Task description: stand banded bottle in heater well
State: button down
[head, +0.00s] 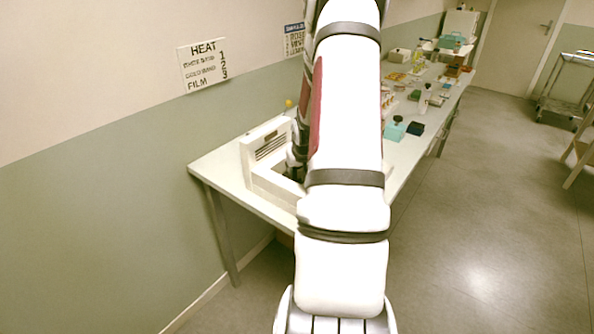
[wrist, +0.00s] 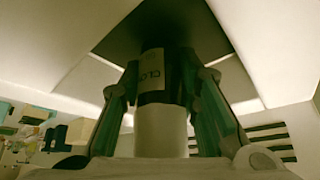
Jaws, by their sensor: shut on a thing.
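The bottle (wrist: 153,75) is between my gripper's fingers in the wrist view. It has a dark body, a pale label with partly readable letters, and a wide white cylindrical part nearest the camera. My gripper (wrist: 160,92) is shut on it, with one finger on each side. A dark square area (wrist: 210,35) with pale surrounds lies beyond the bottle; I cannot tell whether the bottle touches it. The white heater (head: 262,150) stands at the near left end of the bench in the head view. My arm hides the bottle, most of the gripper and part of the heater there.
Open floor lies right; a cart (head: 570,90) stands far right.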

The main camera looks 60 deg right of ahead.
jog(key=shift+f, duration=0.15)
jog(key=c, duration=1.2)
grip_release()
